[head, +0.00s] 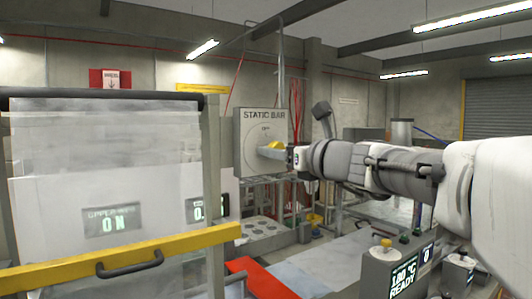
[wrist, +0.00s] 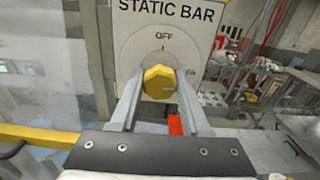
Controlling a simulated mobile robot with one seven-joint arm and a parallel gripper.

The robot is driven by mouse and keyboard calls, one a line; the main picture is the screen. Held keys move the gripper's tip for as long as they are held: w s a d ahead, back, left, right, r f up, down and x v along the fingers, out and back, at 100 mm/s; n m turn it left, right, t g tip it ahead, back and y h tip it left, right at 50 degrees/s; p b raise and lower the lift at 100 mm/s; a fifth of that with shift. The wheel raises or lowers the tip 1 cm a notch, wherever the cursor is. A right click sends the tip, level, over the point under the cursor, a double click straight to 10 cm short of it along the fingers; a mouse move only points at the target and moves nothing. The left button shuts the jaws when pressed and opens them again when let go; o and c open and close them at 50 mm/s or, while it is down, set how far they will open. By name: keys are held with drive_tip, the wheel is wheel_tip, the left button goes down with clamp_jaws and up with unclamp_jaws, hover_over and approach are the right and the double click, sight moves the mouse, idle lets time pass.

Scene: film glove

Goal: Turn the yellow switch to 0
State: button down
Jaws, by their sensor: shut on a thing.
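The yellow switch (head: 271,147) is a knob on the front of a grey box (head: 249,125) marked STATIC BAR. In the wrist view the knob (wrist: 158,84) is faceted and sits between my two fingers. The pale dial behind it reads OFF at the top, with a short tick below, and a smaller label, probably ON, at the right. No 0 is readable on this dial. My gripper (wrist: 157,96) is shut on the knob, one finger on each side. Which way the knob points is hard to tell.
A clear guard panel (head: 105,150) with a yellow rail (head: 120,262) stands at the left. Red cables (head: 297,120) hang right of the box. A control post (head: 395,270) with a READY display stands at the lower right. A red strip (head: 262,279) lies below.

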drive_tip(key=shift+f, duration=0.1)
drive_tip(key=n+b, duration=0.4)
drive_tip(key=shift+f, duration=0.1)
drive_tip(key=n+b, duration=0.4)
drive_tip(key=shift+n, duration=0.3)
drive_tip(key=n+b, duration=0.3)
drive_tip(key=n, duration=0.1)
drive_tip(key=shift+n, duration=0.3)
drive_tip(key=shift+r+n+b, duration=0.15)
drive_tip(key=shift+n+b, duration=0.65)
drive_tip(key=shift+n, duration=0.35)
drive_tip(key=shift+r+n+b, duration=0.1)
drive_tip(key=shift+n+b, duration=0.65)
drive_tip(key=shift+n, duration=0.4)
drive_tip(key=shift+c, duration=1.9)
unclamp_jaws()
